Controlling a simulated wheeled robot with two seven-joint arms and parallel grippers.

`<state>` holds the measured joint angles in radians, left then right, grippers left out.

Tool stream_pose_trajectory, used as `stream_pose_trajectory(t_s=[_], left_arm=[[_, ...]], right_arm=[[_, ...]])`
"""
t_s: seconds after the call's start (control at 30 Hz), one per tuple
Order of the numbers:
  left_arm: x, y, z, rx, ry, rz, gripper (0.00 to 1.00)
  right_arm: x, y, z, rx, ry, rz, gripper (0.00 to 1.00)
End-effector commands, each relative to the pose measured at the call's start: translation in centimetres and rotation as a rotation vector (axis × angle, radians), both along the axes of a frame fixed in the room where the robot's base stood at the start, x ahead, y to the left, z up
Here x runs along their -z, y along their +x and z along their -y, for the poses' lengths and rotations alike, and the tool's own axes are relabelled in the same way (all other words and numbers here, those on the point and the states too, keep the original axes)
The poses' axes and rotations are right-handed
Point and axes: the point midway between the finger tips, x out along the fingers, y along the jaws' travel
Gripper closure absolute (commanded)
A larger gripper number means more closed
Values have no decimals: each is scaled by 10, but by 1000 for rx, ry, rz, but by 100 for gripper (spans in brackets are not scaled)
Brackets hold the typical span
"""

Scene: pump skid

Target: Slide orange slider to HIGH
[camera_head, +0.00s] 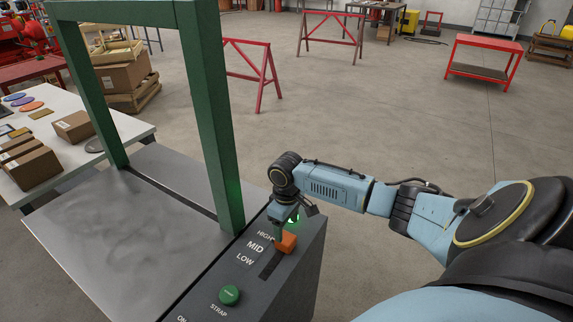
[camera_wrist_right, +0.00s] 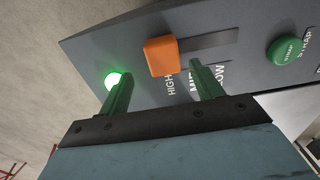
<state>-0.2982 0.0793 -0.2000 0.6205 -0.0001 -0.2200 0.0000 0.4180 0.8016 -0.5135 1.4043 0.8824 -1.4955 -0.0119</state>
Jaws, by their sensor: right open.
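The orange slider (camera_head: 287,242) sits at the far end of its slot on the dark control panel (camera_head: 232,268), beside the HIGH label. In the right wrist view the orange slider (camera_wrist_right: 161,56) is at the HIGH end, and the empty slot (camera_wrist_right: 208,44) runs right toward LOW. My right gripper (camera_head: 282,222) is over the slider. In the wrist view my right gripper (camera_wrist_right: 160,70) is open, its green fingers on either side of the slider in the picture; I cannot tell whether either touches it. My left gripper does not show.
A lit green lamp (camera_wrist_right: 114,79) is past HIGH, near one finger. A green STRAP button (camera_head: 229,294) is at the panel's near end. A green frame (camera_head: 215,120) rises close left of my right gripper. Open floor lies right of the panel.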

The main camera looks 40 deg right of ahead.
Motion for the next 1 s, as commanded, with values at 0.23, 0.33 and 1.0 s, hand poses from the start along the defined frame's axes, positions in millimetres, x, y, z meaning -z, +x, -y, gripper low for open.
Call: stream_pose_trajectory(t_s=[0.23,0.33,1.0], left_arm=[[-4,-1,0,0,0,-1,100],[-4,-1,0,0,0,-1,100],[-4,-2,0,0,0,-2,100]], right_arm=[[-52,0,1,0,-1,3,35],[-64,1,0,1,0,3,35],[-74,0,0,1,0,1,35]])
